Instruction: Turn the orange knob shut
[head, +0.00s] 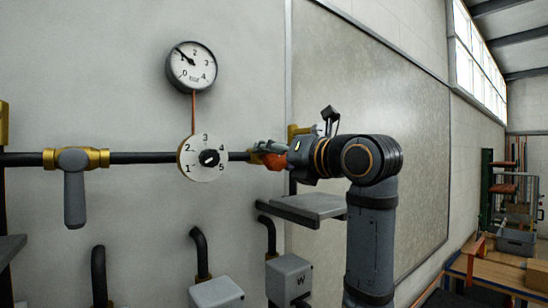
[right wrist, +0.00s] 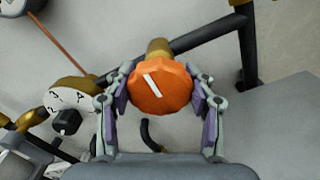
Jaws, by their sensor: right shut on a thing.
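The orange knob (right wrist: 160,88) sits on a brass valve body (right wrist: 158,48) on the dark pipe. A white mark on its face runs at a slant. In the head view only a bit of the knob (head: 274,161) shows, the rest being hidden by my right gripper. My right gripper (right wrist: 160,92) is shut on the knob, with one finger on each side of it in the right wrist view. It also shows in the head view (head: 272,152), reaching in from the right. My left gripper is not in view.
A numbered white dial (head: 203,170) is on the pipe left of the knob, under a round gauge (head: 191,66). A grey lever valve (head: 75,195) is farther left. A grey shelf (head: 310,206) juts out below my right gripper.

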